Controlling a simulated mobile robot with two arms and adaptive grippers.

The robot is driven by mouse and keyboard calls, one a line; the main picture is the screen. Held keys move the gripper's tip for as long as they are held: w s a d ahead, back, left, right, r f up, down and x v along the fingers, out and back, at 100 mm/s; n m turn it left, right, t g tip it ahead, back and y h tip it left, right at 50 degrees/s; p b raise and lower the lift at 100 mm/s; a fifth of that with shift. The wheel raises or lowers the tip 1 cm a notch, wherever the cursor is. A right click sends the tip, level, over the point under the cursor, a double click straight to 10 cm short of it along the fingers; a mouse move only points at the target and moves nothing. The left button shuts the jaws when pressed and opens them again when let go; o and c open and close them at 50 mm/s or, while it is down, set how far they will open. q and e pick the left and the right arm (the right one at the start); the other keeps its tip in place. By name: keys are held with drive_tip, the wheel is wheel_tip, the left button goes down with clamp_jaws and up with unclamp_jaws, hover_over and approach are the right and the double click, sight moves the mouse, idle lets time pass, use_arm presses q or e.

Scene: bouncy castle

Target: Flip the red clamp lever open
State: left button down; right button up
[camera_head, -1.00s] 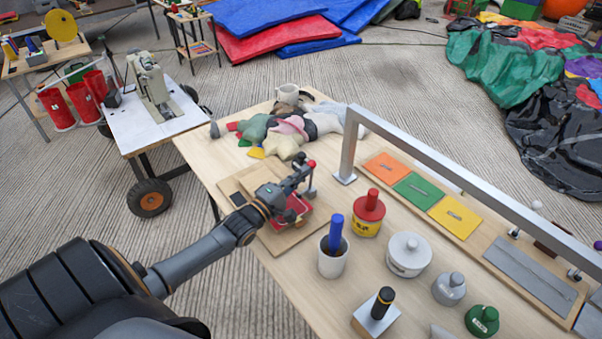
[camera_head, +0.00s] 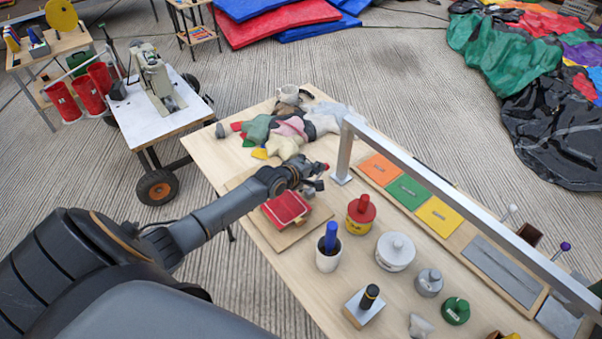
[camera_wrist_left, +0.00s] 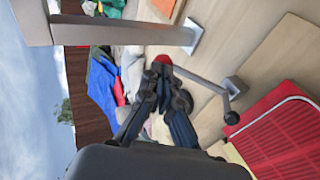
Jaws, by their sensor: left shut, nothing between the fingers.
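The clamp lever (camera_wrist_left: 200,80) is a thin grey bar with a red tip (camera_wrist_left: 163,60). In the wrist view it slants from a small metal block (camera_wrist_left: 235,86) near the red pad (camera_wrist_left: 285,140), out over the table and away from the pad. In the head view only its red tip (camera_head: 326,166) shows clearly, just past my left gripper (camera_head: 312,178). My left gripper is shut and empty, and its fingertips (camera_wrist_left: 162,72) are right at the red tip; I cannot tell if they touch. The red pad lies on a wooden board (camera_head: 300,232). My right gripper is not in view.
A metal rail (camera_head: 450,200) crosses the table close to the right of my gripper.

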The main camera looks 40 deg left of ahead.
use_arm(q)
drive_tip(key=shift+w+d+f, duration=0.1)
drive_tip(key=shift+w+f, duration=0.1)
drive_tip(key=shift+w, duration=0.1)
drive_tip(key=shift+r, duration=0.15)
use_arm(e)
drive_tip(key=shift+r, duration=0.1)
